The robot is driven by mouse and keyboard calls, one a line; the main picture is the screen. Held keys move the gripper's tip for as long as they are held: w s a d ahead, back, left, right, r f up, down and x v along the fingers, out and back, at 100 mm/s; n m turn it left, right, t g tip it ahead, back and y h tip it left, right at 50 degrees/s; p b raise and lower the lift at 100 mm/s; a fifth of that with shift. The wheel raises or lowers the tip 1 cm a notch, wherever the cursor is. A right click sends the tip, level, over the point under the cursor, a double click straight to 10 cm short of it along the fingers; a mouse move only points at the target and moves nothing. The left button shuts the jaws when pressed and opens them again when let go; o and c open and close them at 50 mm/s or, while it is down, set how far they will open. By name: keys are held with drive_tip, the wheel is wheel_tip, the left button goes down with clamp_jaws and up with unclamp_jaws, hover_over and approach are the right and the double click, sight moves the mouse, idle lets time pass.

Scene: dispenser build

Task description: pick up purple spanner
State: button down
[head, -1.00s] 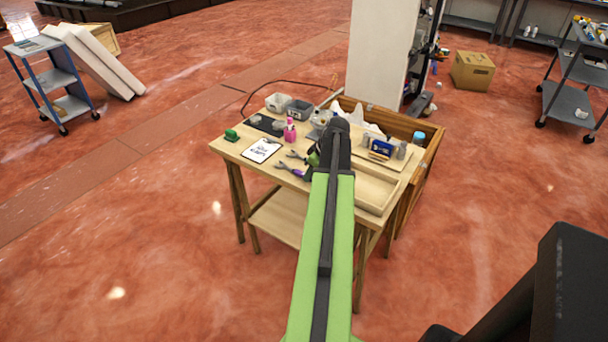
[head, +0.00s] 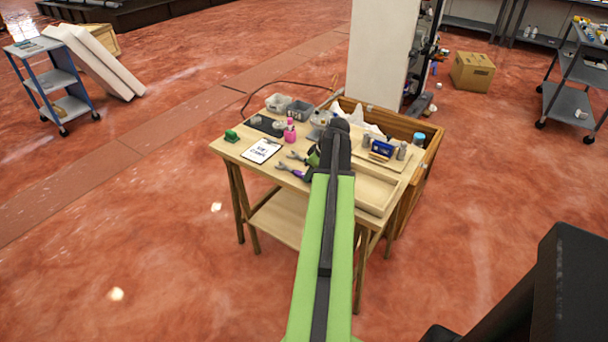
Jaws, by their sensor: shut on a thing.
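The purple spanner (head: 293,172) lies at the front of the wooden table (head: 228,150), its grey open jaw pointing left. My gripper (head: 309,175) is low over the tabletop at the spanner's right end, shut on its purple handle. The right end of the handle is hidden by the gripper. I cannot tell whether the spanner is touching the table. A second spanner with a green handle (head: 313,159) lies just behind, partly hidden by my arm.
A clipboard (head: 261,151) and a green item (head: 231,136) lie to the left. A pink bottle (head: 290,131) and grey bins (head: 299,110) stand behind. A blue box (head: 381,149) and a wooden tray (head: 378,197) are right of my arm. The table's front edge is close.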

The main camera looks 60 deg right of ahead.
idle(0.6)
drive_tip(key=shift+r+p, duration=0.6)
wheel_tip(320, 180, up, 4)
drive_tip(key=p, duration=0.4)
drive_tip(key=w+d+r+p, duration=0.1)
drive_tip(key=d+r+p, duration=0.4)
drive_tip(key=d, duration=0.6)
drive_tip(key=shift+w+d+r+p, duration=0.25)
drive_tip(key=shift+d+r+p, duration=0.05)
drive_tip(key=shift+r+p, duration=0.1)
drive_tip(key=c, duration=2)
unclamp_jaws()
clamp_jaws()
